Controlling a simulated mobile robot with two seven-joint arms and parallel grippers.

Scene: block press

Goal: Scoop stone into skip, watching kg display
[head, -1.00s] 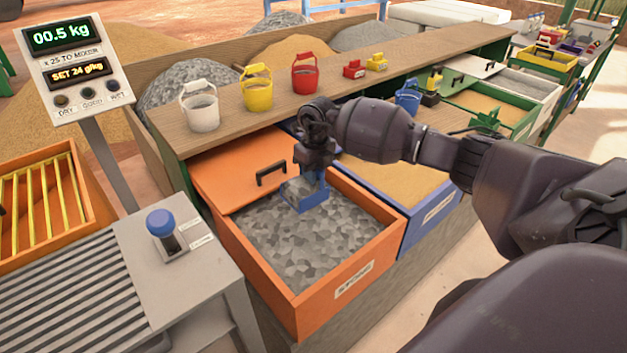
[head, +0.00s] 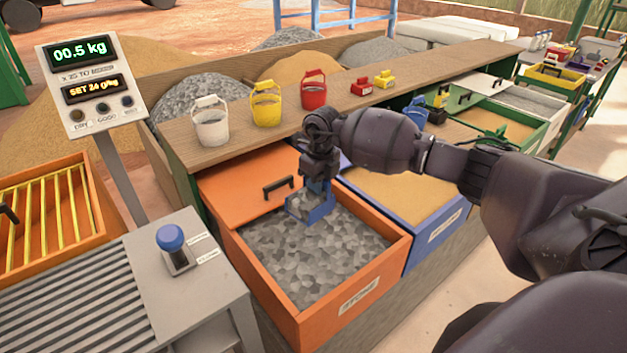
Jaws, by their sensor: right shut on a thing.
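The orange stone bin (head: 402,252) is pulled open, and grey stone (head: 305,255) covers its floor. My right gripper (head: 318,165) is shut on a blue scoop (head: 322,210), held upright at the bin's back part, at the stone. The scoop's lower edge meets the stone in the picture; grey shows inside it, but I cannot tell how much it holds. The kg display (head: 80,52) at the left reads 00.5 kg, with SET 24 g/kg below. An orange box with yellow bars (head: 50,220) stands at far left; I cannot tell whether it is the skip. My left gripper is out of view.
A grey slatted table with a blue knob (head: 170,238) stands left of the bin. A blue bin of sand (head: 405,190) adjoins it on the right. White, yellow and red buckets (head: 314,90) stand on the wooden shelf (head: 235,140) behind.

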